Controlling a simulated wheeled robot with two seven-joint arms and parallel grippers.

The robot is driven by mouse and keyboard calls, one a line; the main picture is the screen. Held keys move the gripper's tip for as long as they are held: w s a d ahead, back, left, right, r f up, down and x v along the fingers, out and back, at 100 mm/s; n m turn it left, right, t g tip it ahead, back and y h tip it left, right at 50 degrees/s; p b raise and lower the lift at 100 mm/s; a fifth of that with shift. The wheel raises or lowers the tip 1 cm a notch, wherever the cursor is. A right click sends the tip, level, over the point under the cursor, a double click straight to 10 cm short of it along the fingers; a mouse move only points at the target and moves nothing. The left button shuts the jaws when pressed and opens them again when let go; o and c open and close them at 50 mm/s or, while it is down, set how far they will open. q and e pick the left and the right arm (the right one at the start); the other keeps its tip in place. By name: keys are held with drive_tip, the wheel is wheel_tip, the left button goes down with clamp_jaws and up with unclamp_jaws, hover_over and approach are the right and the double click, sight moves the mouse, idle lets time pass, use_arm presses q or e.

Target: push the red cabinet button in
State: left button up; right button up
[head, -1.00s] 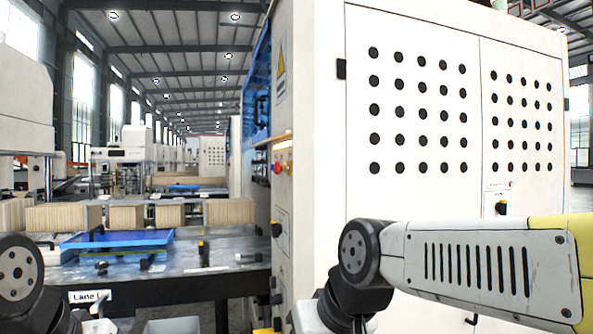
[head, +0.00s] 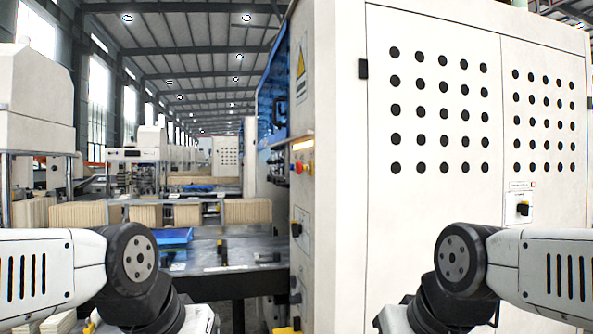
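The large off-white cabinet (head: 435,215) fills the right half of the head view. A small red button (head: 299,168) sits on its narrow side panel, facing the aisle, with an orange-yellow part beside it. Whether the button is in or out is too small to tell. My two arms come in from the left and right lower edges. Only arm links and joints show, and both grippers are out of view. Neither visible arm part touches the button.
Black knobs (head: 296,229) sit lower on the side panel. Left of the cabinet is a dark metal table (head: 235,252) with a blue sheet (head: 176,236) and stacks of brown board (head: 187,214) behind. Another black switch (head: 522,209) is on the cabinet front.

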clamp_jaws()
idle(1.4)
